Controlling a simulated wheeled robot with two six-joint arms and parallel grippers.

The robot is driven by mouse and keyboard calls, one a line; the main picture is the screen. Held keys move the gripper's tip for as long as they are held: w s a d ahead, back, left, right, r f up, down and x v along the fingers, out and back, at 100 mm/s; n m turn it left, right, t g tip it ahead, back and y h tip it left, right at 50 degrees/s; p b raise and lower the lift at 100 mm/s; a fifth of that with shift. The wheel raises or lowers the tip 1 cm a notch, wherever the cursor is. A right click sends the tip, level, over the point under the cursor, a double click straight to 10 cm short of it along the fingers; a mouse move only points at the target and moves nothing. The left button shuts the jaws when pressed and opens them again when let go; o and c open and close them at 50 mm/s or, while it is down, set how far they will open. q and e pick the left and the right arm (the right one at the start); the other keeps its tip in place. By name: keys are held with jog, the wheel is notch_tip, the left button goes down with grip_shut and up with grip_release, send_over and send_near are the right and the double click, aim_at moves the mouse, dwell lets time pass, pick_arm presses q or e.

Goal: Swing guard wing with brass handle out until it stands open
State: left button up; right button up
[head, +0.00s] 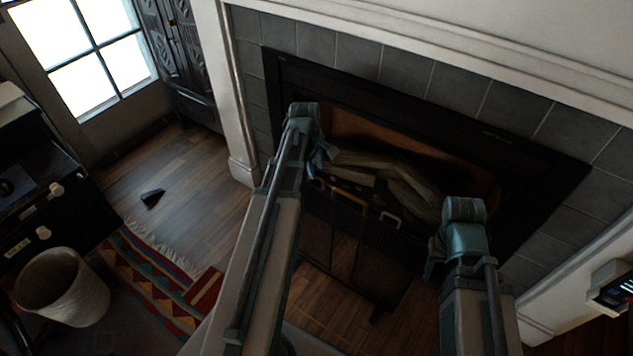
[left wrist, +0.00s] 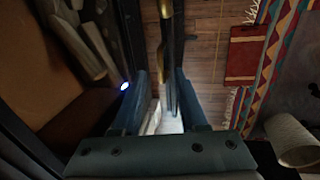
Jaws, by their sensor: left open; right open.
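The guard stands low in front of the fireplace as dark mesh panels. A brass handle (head: 342,192) lies along the top of one wing (head: 318,235), and part of the brass shows at the top of the left wrist view (left wrist: 166,9). My left gripper (head: 323,154) is open close to that wing's top, at the fireplace's left side. In the left wrist view, the wing's dark edge (left wrist: 170,58) runs up between or just beyond the open fingers (left wrist: 160,82); contact cannot be told. My right gripper (head: 433,262) is open and empty, right of the guard; its fingers are mostly hidden.
A pale handle (head: 389,217) shows on the neighbouring panel (head: 378,268). Logs (head: 400,185) lie in the firebox behind. A striped rug (head: 160,280), a woven basket (head: 62,287) and a small dark object (head: 152,198) are at left. Wood floor between is clear.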

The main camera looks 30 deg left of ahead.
aim_at(317, 178)
pick_arm(q)
jog(key=f+b, duration=0.2)
jog(key=f, duration=0.1)
jog(key=shift+w+f, duration=0.25)
jog(key=shift+w, duration=0.1)
pick_arm(e)
notch_tip(317, 178, down, 4)
jog(key=shift+r, duration=0.25)
pick_arm(q)
grip_shut()
dwell(0.7)
